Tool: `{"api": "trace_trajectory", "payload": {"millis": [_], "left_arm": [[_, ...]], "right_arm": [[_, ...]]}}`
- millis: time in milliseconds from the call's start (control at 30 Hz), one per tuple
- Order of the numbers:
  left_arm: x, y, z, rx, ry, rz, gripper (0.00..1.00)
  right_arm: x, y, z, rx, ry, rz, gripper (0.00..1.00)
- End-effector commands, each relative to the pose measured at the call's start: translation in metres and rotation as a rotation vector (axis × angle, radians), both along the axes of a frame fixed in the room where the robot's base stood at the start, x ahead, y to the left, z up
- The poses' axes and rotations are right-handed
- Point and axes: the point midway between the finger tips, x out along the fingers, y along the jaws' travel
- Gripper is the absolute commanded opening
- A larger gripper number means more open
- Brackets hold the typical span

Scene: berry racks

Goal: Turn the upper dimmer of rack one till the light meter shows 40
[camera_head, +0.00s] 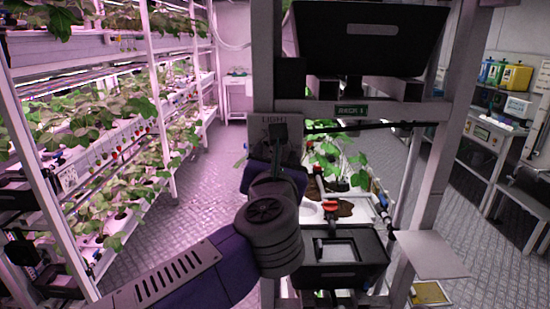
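The left post of the rack marked RACK 1 (350,110) carries a grey panel (258,121) with lettering that seems to read LIGHT. My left arm comes in from the lower left, and its gripper (278,132) is in front of this panel, seen from behind. It covers most of the panel, so the upper dimmer is hidden and I cannot tell whether the fingers touch it. The finger opening is hidden too. I cannot make out a light meter or any reading. My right gripper is not in view.
Strawberry plants (345,160) grow in a white tray inside the rack, above a black box (368,272). A tall plant rack (150,105) stands at the left. A bench with a yellow container (517,78) is at the right. The floor aisle (205,180) is clear.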

Motion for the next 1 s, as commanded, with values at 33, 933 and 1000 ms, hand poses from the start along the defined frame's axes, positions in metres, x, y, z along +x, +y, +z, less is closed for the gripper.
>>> {"api": "trace_trajectory", "payload": {"millis": [33, 933, 1000], "left_arm": [[0.000, 0.000, 0.000, 0.000, 0.000, 0.000, 0.57], [-0.076, 0.002, 0.001, 0.000, 0.000, 0.000, 0.57], [-0.076, 0.002, 0.001, 0.000, 0.000, 0.000, 0.57]], "right_arm": [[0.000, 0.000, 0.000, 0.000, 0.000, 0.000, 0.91], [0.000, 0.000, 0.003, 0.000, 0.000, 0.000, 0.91], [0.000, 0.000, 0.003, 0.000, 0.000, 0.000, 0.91]]}}
